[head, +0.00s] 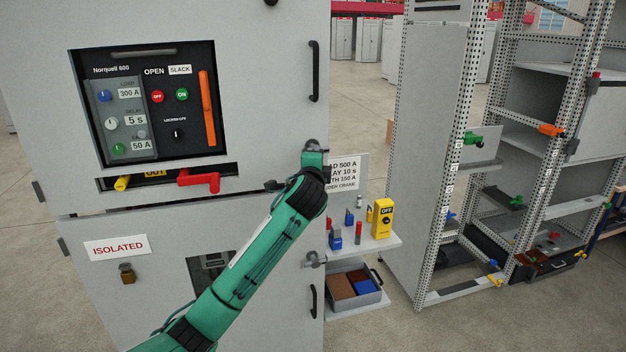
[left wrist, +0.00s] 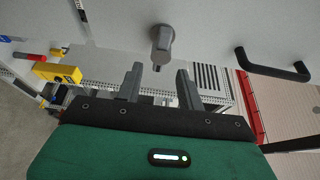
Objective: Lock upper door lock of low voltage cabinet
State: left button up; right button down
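The low voltage cabinet's upper door (head: 250,60) is on the left in the head view and looks closed. Its grey upper lock (head: 313,144) is by the door's right edge, below the black door handle (head: 314,70). My left arm's green end covers part of it. In the left wrist view, the lock (left wrist: 162,42) stands out from the grey door just ahead of my left gripper (left wrist: 159,70). The two fingers are apart, with nothing between them, and the lock lines up roughly with their gap. The fingers are hidden in the head view. My right gripper is out of view.
The lower door has its own grey lock (head: 314,260) and black handle (head: 314,301). A side shelf (head: 385,243) holds a yellow box (head: 383,218) and small coloured parts, above a grey bin (head: 378,297). A perforated rack (head: 455,150) stands to the right. Floor shows between.

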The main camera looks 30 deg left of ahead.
pick_arm(q)
jog(key=b+v, duration=0.2)
jog(key=v, duration=0.4)
jog(key=shift+s, duration=0.2)
jog(key=shift+d+f, duration=0.1)
jog(key=shift+f, duration=0.05)
